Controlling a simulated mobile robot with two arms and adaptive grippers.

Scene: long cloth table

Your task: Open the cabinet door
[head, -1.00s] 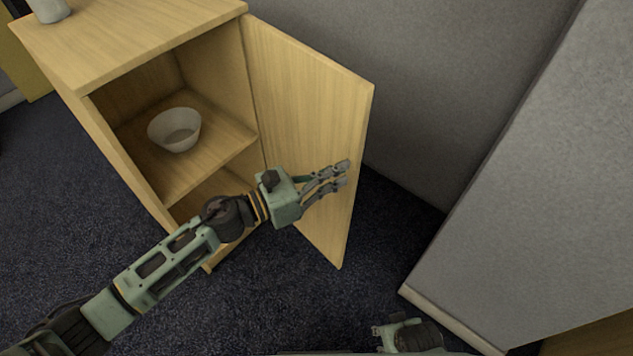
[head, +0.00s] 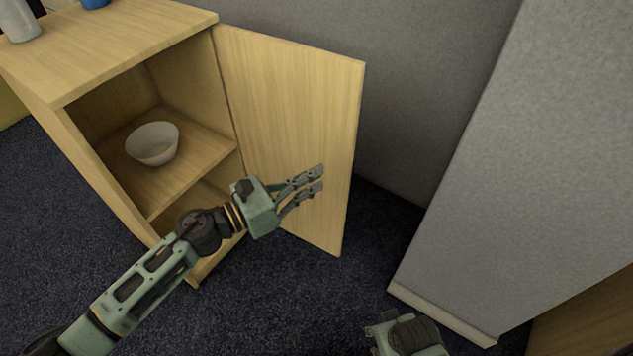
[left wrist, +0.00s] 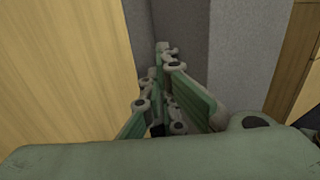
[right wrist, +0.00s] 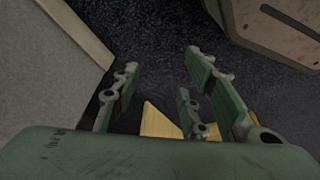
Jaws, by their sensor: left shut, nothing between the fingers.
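The wooden cabinet (head: 135,50) stands at the left in the head view. Its door (head: 290,110) is swung wide open on the right side, showing the shelf inside. My left gripper (head: 318,180) is shut and empty, in front of the inner face of the door near its lower free edge. I cannot tell whether it touches the door. In the left wrist view the door (left wrist: 65,70) fills the left side, beside the fingers (left wrist: 165,60). My right gripper shows only in part at the bottom of the head view; in the right wrist view its fingers (right wrist: 155,75) are spread with nothing between them.
A white bowl (head: 153,145) sits on the cabinet shelf. A grey cup-like object (head: 18,22) and a blue object (head: 96,3) stand on top. A grey partition (head: 560,130) with a pale base rises at the right. Dark carpet (head: 300,310) lies clear in front.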

